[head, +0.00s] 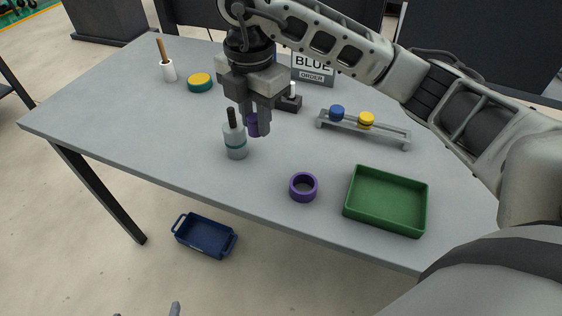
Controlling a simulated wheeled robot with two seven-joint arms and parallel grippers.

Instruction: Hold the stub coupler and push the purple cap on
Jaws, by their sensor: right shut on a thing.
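A purple ring (303,199) with an open dark middle lies on the table to the right of this gripper. I cannot tell for sure which piece is the stub coupler. Only two grey tips of my left gripper (146,311) show at the bottom edge, apart and empty, well below the table edge.
A grey bottle (236,142) with a dark top stands close left of my right gripper. A blue crate (204,238) is on the floor.

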